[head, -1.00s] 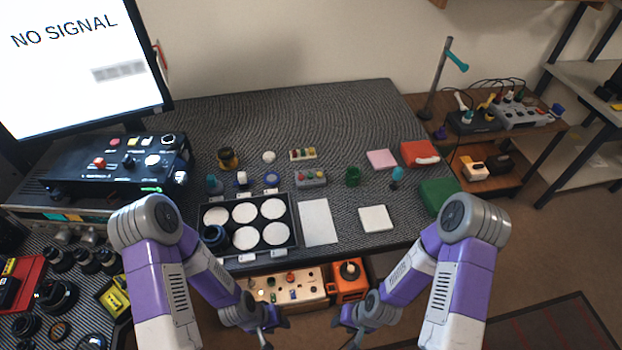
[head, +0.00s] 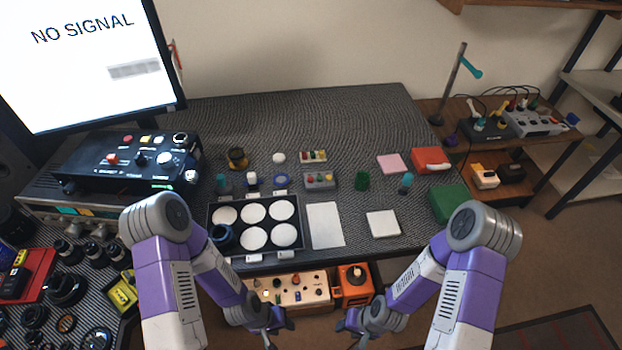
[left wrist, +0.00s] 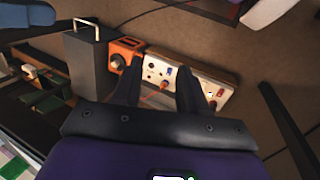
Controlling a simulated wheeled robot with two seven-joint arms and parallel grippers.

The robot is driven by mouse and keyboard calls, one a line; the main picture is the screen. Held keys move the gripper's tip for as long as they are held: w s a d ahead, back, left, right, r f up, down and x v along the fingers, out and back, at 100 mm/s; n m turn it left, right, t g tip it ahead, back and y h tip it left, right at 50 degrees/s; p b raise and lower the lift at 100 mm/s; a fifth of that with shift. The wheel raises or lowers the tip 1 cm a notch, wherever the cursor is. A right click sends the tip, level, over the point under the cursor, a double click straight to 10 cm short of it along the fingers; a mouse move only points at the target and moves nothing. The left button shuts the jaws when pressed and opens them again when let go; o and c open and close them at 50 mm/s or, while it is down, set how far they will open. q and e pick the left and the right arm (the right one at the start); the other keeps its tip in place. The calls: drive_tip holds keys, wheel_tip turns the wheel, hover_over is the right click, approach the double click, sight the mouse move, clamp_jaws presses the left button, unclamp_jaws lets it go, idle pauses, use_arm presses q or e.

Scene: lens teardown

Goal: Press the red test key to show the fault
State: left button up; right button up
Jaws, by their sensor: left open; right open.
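A black control box (head: 125,163) sits at the left of the bench below the monitor. It has a red-orange knob or key (head: 112,159), a small red button (head: 115,140), a yellow button and several dark and white knobs. I cannot tell which red one is the test key. The monitor (head: 95,60) reads "NO SIGNAL". My left gripper (head: 276,332) is open and empty, low in front of the bench, well right of the box.
A black tray with white round pads (head: 254,256) lies near the bench's front edge. Small parts, a white sheet (head: 325,225) and coloured blocks lie around it. Lens parts (head: 66,288) crowd the lower left. The back of the bench mat (head: 310,115) is clear.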

use_arm(q)
clamp_jaws()
idle(1.6)
